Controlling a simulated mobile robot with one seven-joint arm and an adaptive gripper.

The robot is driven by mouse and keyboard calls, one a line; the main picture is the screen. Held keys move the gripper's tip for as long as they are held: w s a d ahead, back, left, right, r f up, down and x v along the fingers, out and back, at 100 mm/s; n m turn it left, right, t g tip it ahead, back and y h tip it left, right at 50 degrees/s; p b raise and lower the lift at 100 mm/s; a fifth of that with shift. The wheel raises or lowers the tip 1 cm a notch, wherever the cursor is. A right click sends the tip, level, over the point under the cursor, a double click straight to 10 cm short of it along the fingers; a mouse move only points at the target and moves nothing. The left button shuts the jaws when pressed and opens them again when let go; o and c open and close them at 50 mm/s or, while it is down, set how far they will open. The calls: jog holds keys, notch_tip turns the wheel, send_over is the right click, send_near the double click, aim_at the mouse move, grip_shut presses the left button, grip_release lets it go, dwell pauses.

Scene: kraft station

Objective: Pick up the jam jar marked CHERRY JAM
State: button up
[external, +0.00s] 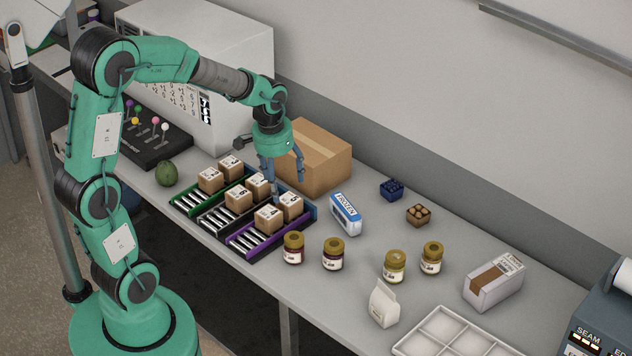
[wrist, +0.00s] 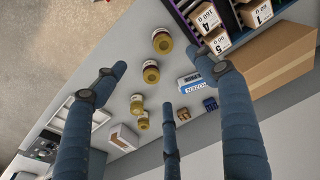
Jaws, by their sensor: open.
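Several glass jars with gold lids stand upright on the counter right of the small boxes. One has dark red contents (external: 293,248), one dark purple (external: 333,255), one yellowish (external: 395,266) and one orange-brown (external: 432,259). Their labels are too small to read, so I cannot tell which says CHERRY JAM. In the wrist view their lids show in a line, from a top jar (wrist: 162,41) down to a lower jar (wrist: 137,104). My gripper (external: 283,184) is open and empty, its three fingers spread above the small boxes, left of the jars. The spread fingers also show in the wrist view (wrist: 162,78).
Small numbered boxes (external: 268,219) sit on roller racks (external: 255,240) below my gripper. A large carton (external: 320,155) stands behind. A FROZEN pack (external: 345,213), a white pouch (external: 383,303), a grey carton (external: 494,282) and a white tray (external: 455,335) are around the jars.

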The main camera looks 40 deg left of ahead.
jog(key=g, duration=0.2)
send_over(294, 236)
notch_tip(294, 236, down, 14)
jog(key=shift+w+r+b, duration=0.1)
jog(key=shift+r+b, duration=0.1)
jog(key=shift+b, duration=0.2)
jog(key=shift+f+b, duration=0.45)
jog(key=shift+f, duration=3.8)
jog(key=shift+d+f+b, duration=0.1)
jog(key=shift+f+b, duration=0.25)
jog(key=shift+f, duration=2.25)
